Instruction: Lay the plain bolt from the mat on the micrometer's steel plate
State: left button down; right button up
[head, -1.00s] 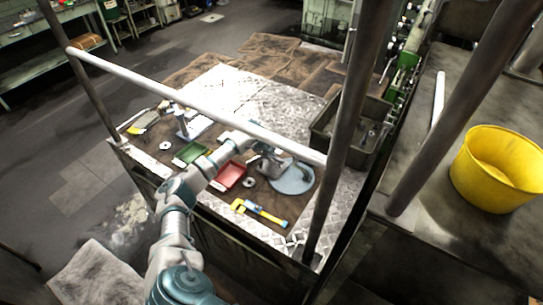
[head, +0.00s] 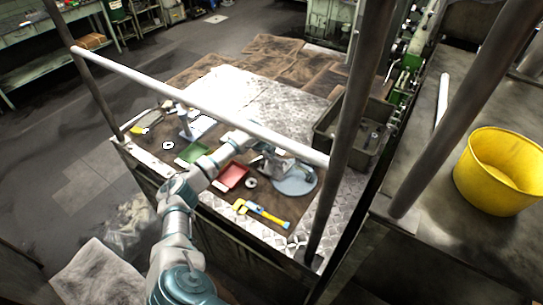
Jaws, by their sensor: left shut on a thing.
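My left arm reaches in from the bottom over the table. My left gripper (head: 268,162) is above the left edge of the round grey-blue mat (head: 296,181), partly behind the white rail. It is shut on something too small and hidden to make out. I cannot make out the plain bolt. A grey upright device, possibly the micrometer (head: 184,124), stands at the table's left side; its steel plate cannot be told apart. My right gripper is not in view.
A green tray (head: 193,152) and a red tray (head: 231,177) lie near the arm. A yellow-blue wrench (head: 261,212) lies in front. A white rail (head: 200,99) and dark posts cross the view. A grey bin (head: 352,140) stands right; a yellow bucket (head: 499,172) stands farther right.

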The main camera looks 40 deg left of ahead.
pick_arm(q)
jog(key=shift+d+f, duration=0.15)
jog(key=shift+d, duration=0.05)
jog(key=shift+d+f, duration=0.15)
jog(key=shift+d, duration=0.25)
jog(key=c, duration=1.1)
grip_release()
jog(key=shift+a, duration=0.1)
jog(key=shift+a+f, duration=0.2)
jog(key=shift+s+r, duration=0.1)
jog(key=shift+r, duration=0.05)
jog(key=v, duration=1.1)
jog(key=shift+r, duration=0.4)
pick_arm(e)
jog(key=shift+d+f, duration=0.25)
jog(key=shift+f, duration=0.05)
